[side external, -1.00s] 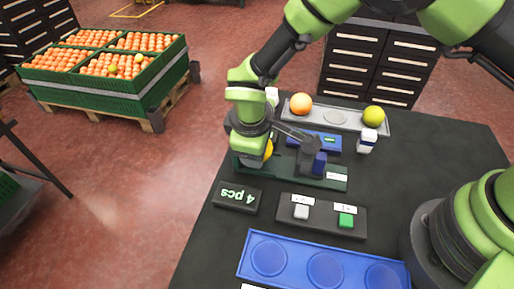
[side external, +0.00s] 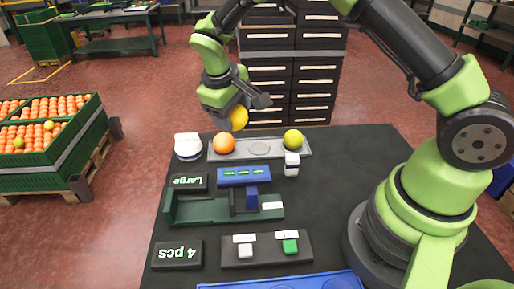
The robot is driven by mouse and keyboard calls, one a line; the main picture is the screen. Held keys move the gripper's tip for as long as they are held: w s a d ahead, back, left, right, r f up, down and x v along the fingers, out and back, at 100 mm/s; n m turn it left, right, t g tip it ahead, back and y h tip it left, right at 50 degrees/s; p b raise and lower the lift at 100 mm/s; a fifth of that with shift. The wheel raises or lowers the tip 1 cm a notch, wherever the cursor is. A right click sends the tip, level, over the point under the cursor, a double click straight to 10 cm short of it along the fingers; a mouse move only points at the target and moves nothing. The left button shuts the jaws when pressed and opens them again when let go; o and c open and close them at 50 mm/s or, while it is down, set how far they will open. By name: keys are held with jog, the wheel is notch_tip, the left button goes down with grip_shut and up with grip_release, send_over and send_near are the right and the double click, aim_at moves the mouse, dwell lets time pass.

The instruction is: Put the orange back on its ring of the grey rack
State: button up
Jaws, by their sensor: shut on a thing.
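My gripper (side external: 246,106) is shut on a yellow-orange fruit (side external: 239,118) and holds it in the air above the back left part of the grey rack (side external: 303,152). The rack stands at the back of the black table. A larger orange (side external: 224,142) sits on its left ring and a yellow-green fruit (side external: 293,139) on its right ring. The middle ring (side external: 259,148) is empty. The far finger is partly hidden by the fruit and the gripper body.
A white item (side external: 188,146) stands left of the rack and a small white-and-blue one (side external: 292,164) in front of its right end. A blue panel (side external: 243,177), a green fixture (side external: 185,208) and a button box (side external: 266,249) lie nearer.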

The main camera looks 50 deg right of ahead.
jog(key=d+f+m, duration=0.1)
jog(key=d, duration=0.1)
jog(key=d+f+m, duration=0.1)
jog(key=d+f, duration=0.1)
jog(key=d, duration=0.1)
jog(key=s+d+f+m, duration=0.1)
jog(key=d+f, duration=0.1)
jog(key=shift+d+f+g, duration=0.2)
jog(key=shift+f+g, duration=0.05)
jog(key=shift+g, duration=0.15)
jog(key=shift+w+f, duration=0.1)
jog(key=shift+f, duration=2.2)
jog(key=shift+f, duration=0.15)
